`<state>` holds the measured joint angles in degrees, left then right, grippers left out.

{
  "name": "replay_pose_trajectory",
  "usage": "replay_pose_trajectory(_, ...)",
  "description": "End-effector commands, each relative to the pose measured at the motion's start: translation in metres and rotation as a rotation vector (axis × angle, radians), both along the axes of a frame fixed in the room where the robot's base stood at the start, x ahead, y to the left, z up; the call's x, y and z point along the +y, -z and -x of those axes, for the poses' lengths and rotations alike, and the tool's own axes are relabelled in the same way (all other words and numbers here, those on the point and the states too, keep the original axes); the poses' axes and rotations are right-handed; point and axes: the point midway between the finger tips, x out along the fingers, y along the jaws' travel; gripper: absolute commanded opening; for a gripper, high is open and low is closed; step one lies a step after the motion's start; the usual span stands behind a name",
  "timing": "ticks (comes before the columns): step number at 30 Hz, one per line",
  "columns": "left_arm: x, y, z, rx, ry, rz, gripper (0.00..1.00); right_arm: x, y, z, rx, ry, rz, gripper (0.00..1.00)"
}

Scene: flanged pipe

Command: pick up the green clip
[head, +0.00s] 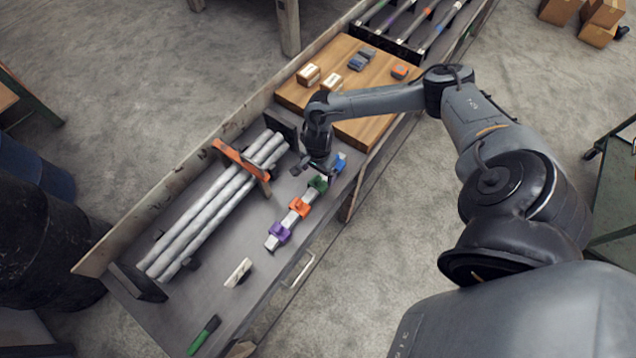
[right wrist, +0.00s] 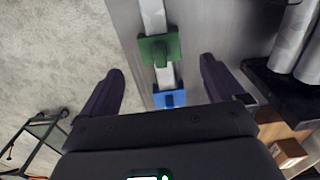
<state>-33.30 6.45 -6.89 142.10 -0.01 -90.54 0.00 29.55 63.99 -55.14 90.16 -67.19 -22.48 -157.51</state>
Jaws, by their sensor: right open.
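The green clip (head: 318,184) sits on a pale bar (head: 289,216) on the grey bench, between a blue clip (head: 340,162) and an orange clip (head: 299,207). A purple clip (head: 279,233) is at the bar's near end. In the right wrist view the green clip (right wrist: 159,49) and the blue clip (right wrist: 169,98) show on the bar. My right gripper (head: 318,176) is just above and beside the green clip; in the right wrist view its two fingers (right wrist: 160,84) are spread wide, with nothing between them gripped. My left gripper is not in view.
Several white pipes (head: 215,205) lie left of the bar under an orange bracket (head: 240,161). A green-handled tool (head: 204,336) and a white block (head: 238,272) lie nearer. A wooden board (head: 365,133) with small boxes is behind the gripper.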

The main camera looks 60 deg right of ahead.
Motion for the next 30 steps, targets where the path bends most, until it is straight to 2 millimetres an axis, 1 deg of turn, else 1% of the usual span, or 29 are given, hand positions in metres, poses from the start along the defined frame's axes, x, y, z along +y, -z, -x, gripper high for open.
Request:
replay_pose_trajectory(1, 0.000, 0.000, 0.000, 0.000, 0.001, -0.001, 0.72, 0.001, 0.006, 0.000, 0.002, 0.001, -0.001, 0.96)
replay_pose_trajectory(3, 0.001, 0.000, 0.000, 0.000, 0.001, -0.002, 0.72, 0.000, 0.012, 0.000, 0.000, 0.001, 0.000, 0.96)
replay_pose_trajectory(11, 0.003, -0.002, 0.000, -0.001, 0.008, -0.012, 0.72, 0.001, 0.027, 0.001, 0.001, 0.001, 0.000, 0.96)
replay_pose_trajectory(18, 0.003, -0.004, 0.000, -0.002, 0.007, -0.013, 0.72, 0.001, 0.058, 0.001, 0.001, 0.002, 0.000, 0.96)
replay_pose_trajectory(21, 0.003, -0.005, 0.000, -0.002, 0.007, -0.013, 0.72, 0.001, 0.066, 0.001, 0.001, 0.001, 0.000, 0.96)
replay_pose_trajectory(24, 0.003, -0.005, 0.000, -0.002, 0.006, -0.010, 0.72, 0.000, 0.070, 0.000, -0.001, 0.001, 0.000, 0.96)
replay_pose_trajectory(30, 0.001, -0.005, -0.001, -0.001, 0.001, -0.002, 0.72, 0.000, 0.070, 0.000, -0.001, 0.000, 0.000, 0.96)
